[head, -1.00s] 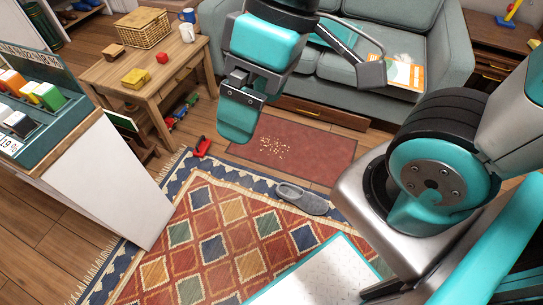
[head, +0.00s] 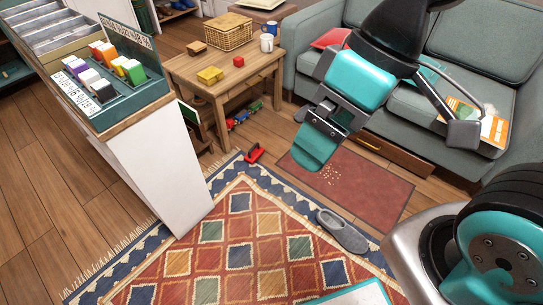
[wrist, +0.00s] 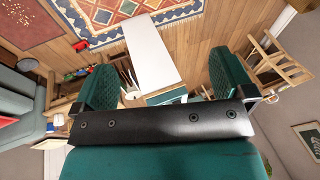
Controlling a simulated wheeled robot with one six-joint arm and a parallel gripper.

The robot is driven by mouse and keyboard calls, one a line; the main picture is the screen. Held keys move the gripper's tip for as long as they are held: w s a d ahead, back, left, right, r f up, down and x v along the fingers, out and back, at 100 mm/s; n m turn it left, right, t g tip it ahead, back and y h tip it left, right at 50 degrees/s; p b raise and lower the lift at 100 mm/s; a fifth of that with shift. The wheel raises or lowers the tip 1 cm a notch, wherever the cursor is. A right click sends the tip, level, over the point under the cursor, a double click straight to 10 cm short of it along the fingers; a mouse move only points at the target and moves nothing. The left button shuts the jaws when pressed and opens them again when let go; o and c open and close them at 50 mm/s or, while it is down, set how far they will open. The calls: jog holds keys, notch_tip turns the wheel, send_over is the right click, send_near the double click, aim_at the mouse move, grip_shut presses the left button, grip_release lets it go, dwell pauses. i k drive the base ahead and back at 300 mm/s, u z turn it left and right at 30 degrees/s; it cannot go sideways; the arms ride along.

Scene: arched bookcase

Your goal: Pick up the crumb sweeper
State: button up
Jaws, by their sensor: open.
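The crumb sweeper (head: 254,153) looks like a small red tool with a dark part. It lies on the floor at the far corner of the patterned rug in the head view. A small red shape at the rug's edge in the wrist view (wrist: 80,45) appears to be the same sweeper. My gripper (head: 312,158) hangs in the air to the right of the sweeper in the picture, in front of the red mat. In the wrist view its two teal fingers (wrist: 165,72) stand wide apart with nothing between them.
A red mat (head: 375,190) with crumbs (head: 330,175) lies before the grey sofa (head: 400,110). A grey slipper (head: 342,231) rests at the edge of the patterned rug (head: 240,255). A wooden side table (head: 205,85) and white cabinet (head: 160,170) stand left. Toys lie under the table.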

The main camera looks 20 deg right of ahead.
aim_at(256, 152)
jog(key=u, duration=0.55)
jog(key=k, duration=0.65)
jog(key=u, duration=0.95)
jog(key=i, duration=1.5)
jog(key=z, duration=0.95)
jog(key=i, duration=0.6)
jog(key=z, duration=0.7)
